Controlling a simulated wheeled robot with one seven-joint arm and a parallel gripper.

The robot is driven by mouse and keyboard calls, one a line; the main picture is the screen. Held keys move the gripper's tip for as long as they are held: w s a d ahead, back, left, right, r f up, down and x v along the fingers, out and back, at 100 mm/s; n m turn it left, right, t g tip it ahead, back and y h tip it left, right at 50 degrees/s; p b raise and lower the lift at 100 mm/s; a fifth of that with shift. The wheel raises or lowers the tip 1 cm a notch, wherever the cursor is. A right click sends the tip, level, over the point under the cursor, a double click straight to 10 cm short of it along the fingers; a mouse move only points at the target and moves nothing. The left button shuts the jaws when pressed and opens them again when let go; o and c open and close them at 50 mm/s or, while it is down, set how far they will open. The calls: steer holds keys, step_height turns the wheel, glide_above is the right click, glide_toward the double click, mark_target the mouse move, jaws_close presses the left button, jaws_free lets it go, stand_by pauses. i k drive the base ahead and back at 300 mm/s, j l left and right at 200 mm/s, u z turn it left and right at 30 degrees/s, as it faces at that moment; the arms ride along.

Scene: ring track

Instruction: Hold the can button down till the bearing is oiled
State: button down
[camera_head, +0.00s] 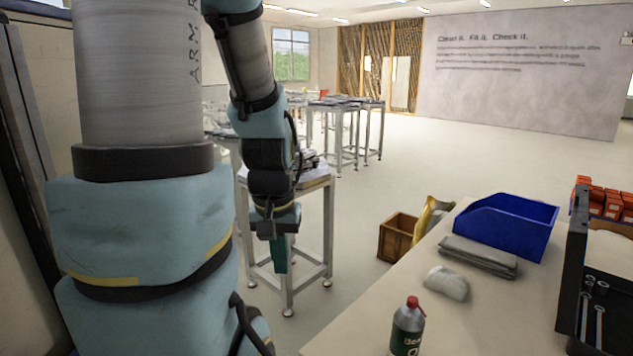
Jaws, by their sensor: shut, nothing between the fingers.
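A dark green and grey can (407,330) with a red top (413,303) stands upright near the front edge of the workbench. Its lower part is cut off by the bottom of the picture. My gripper (279,262) hangs with its teal fingers pointing down, to the left of the bench and well apart from the can. Its fingers look closed together with nothing held. I cannot make out a bearing.
The bench (352,312) also carries a grey-white rag (447,284), a folded grey cloth (479,257), a blue bin (507,225) and an open black tool case (572,270). A metal stand (327,225) is behind my gripper. A wooden crate (397,240) is on the floor.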

mark_target(413, 301)
steer(key=k+l+u, duration=0.1)
steer(key=u, duration=0.55)
steer(key=k+l+u, duration=0.25)
steer(key=k, duration=0.25)
steer(key=k+l+u, duration=0.15)
steer(key=k+u, duration=0.15)
steer(key=k, duration=0.15)
steer(key=k+l, duration=0.1)
steer(key=k, duration=0.3)
